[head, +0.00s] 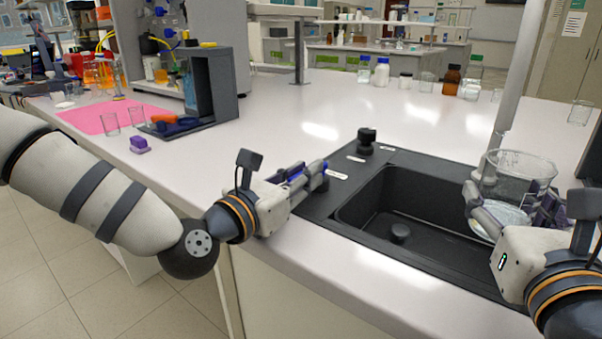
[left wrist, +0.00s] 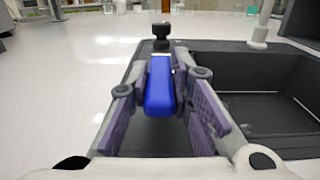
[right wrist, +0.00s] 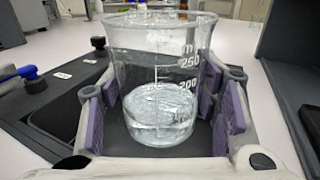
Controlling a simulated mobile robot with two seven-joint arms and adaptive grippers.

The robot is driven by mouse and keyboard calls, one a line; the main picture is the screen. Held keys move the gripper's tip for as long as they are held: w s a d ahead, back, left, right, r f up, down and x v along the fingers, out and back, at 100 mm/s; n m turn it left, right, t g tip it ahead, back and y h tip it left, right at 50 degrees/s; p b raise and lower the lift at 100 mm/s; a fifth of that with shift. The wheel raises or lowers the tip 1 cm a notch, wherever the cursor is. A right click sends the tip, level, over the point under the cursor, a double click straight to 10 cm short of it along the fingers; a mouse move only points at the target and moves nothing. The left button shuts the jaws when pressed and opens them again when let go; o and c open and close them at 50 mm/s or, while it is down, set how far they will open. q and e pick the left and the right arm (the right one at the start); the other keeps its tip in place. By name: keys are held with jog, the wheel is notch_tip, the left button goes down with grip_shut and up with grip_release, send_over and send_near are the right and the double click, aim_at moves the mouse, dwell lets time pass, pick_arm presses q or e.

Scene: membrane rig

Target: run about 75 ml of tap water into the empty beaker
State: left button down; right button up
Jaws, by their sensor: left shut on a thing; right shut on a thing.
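The clear glass beaker (head: 522,168) stands upright over the right part of the sink. It also shows in the right wrist view (right wrist: 160,60), with clear water (right wrist: 158,112) in its lower part. The printed marks are legible, but I cannot read the exact volume. My right gripper (right wrist: 162,115) is shut around the beaker's sides. My left gripper (head: 306,178) is shut on the blue tap handle (left wrist: 160,86) at the sink's left rim. The handle's base is partly hidden by the fingers. No water stream is distinguishable.
The black sink (head: 395,215) has a drain plug inside. A black knob (head: 366,140) stands behind the blue handle. A grey metal post (head: 515,85) rises behind the beaker. Bottles (head: 382,72) and glassware stand farther back.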

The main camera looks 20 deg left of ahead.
pick_arm(q)
jog(key=shift+r, duration=0.25)
jog(key=c, duration=1.4)
grip_release()
jog(key=shift+d+f, duration=0.1)
jog(key=shift+c, duration=0.2)
jog(key=v, duration=0.7)
jog(key=shift+s, duration=0.25)
